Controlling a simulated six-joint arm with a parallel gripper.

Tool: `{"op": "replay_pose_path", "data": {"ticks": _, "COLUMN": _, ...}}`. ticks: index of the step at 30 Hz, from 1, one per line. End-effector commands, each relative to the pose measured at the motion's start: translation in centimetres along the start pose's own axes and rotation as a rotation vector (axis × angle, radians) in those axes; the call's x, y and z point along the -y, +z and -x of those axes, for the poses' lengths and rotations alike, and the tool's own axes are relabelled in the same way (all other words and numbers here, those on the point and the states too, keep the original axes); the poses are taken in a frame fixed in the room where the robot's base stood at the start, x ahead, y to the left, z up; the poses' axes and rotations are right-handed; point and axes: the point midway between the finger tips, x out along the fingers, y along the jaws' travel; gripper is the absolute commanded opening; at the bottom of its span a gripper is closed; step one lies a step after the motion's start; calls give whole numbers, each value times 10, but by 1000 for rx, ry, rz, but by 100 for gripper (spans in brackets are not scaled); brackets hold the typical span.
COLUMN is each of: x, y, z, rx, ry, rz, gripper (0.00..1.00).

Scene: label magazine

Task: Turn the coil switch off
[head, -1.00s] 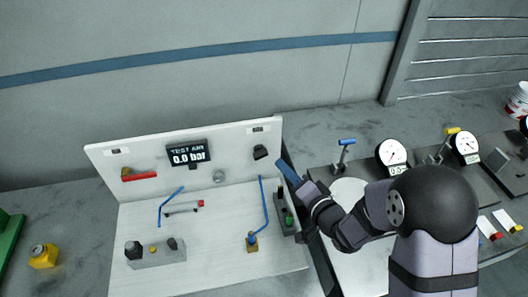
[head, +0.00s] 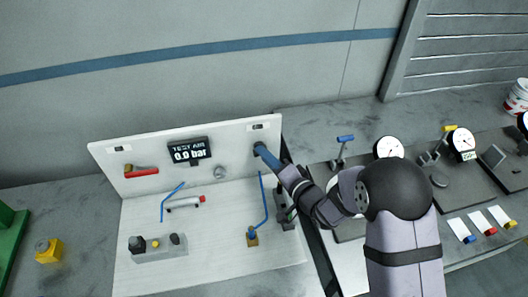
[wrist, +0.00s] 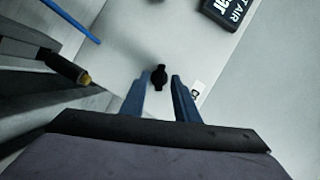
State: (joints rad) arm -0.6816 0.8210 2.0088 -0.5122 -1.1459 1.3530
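A small black turn knob (wrist: 159,77), which I take to be the coil switch, sits on the white upright panel (head: 235,139). In the wrist view it shows between the two blue fingertips of my gripper (wrist: 160,82), with a gap on each side. My gripper is open. In the head view my gripper (head: 266,154) is at the right end of the panel and largely hides the knob. I cannot tell whether the tips reach past the knob's face. A small white label (wrist: 197,91) is beside the right finger.
A display (head: 188,151) reading "TEST AIR 0.0 bar" and a red-handled valve (head: 141,171) are on the panel. A blue pipe (head: 264,205) rises near my gripper. A grey box with knobs (head: 158,248) stands front left. Gauges (head: 389,147) stand to the right.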

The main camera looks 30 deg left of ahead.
Motion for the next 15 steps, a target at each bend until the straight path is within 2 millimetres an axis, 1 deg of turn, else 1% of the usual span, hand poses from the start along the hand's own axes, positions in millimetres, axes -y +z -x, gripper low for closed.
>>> {"op": "replay_pose_path", "data": {"ticks": 3, "x": 1, "y": 0, "z": -9, "rx": 1, "ry": -1, "rz": 0, "gripper": 28}}
{"op": "replay_pose_path", "data": {"ticks": 6, "x": 1, "y": 0, "z": -13, "rx": 1, "ry": -1, "rz": 0, "gripper": 28}}
{"op": "replay_pose_path", "data": {"ticks": 15, "x": 0, "y": 0, "z": -15, "rx": 0, "ry": 0, "rz": 0, "gripper": 28}}
